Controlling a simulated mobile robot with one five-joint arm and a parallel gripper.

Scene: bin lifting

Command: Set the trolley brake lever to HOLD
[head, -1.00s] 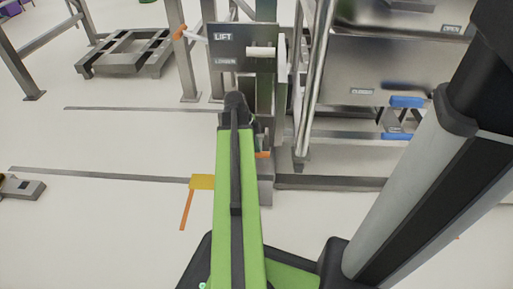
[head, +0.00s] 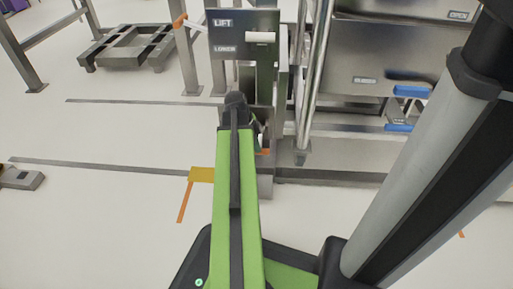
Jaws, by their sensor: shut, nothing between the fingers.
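My green arm (head: 237,190) reaches forward up the middle of the head view and ends in a black joint. My gripper is not clearly seen; it is hidden beyond or behind the arm's end. No lever marked HOLD can be read. A yellow plate (head: 202,175) with a thin orange bar (head: 186,202) lies low beside the arm's left side; I cannot tell whether it is the brake lever. A small orange piece (head: 265,152) shows just right of the arm, mostly covered.
A steel panel (head: 226,35) marked LIFT and LOWER, with a white handle (head: 260,37), stands ahead. A grey low frame (head: 130,47) sits back left.

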